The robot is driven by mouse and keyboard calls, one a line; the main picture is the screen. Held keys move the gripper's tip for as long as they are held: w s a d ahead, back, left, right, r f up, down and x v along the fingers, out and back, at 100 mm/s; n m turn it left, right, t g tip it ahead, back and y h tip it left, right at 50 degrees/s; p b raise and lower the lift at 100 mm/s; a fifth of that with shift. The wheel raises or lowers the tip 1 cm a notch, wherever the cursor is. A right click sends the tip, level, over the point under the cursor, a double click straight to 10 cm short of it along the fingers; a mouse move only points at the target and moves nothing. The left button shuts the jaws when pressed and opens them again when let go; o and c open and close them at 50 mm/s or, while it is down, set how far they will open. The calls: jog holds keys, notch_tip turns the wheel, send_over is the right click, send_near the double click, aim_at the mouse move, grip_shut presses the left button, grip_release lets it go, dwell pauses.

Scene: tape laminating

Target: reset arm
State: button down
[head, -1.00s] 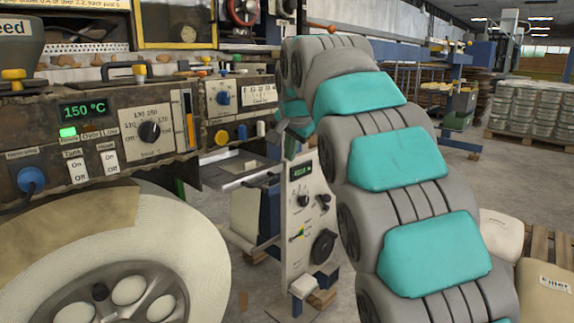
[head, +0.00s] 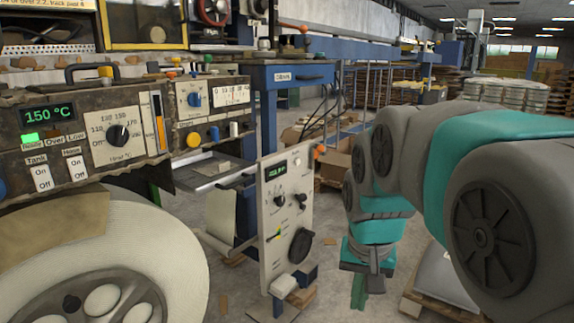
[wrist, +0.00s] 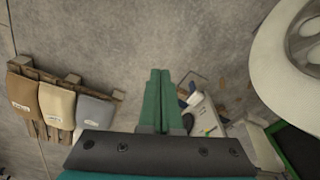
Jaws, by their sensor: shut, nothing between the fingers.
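My gripper hangs pointing down at the end of my grey and teal arm, right of centre in the head view, with its green fingers (head: 358,290) over the floor. In the wrist view the two green fingers (wrist: 157,95) lie side by side, shut with nothing between them. Bare grey floor shows beyond their tips. The gripper is apart from the white control panel (head: 284,215) to its left in the head view.
A machine with a 150 °C display (head: 47,113) and a large pale roll (head: 170,240) stand at the left. A blue table (head: 290,75) is behind. Filler sacks (wrist: 57,105) lie on a pallet at the left of the wrist view. Open floor lies between.

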jog(key=s+d+f+n+g, duration=0.1)
jog(key=s+f, duration=0.5)
jog(key=s, duration=0.4)
jog(key=s+d+f+n+g, duration=0.1)
jog(key=s+f, duration=0.4)
jog(key=s, duration=0.6)
jog(key=shift+d+f+n+g, duration=0.35)
jog(key=shift+n+g, duration=0.15)
jog(key=shift+g, duration=0.2)
jog(key=shift+a+r, duration=0.1)
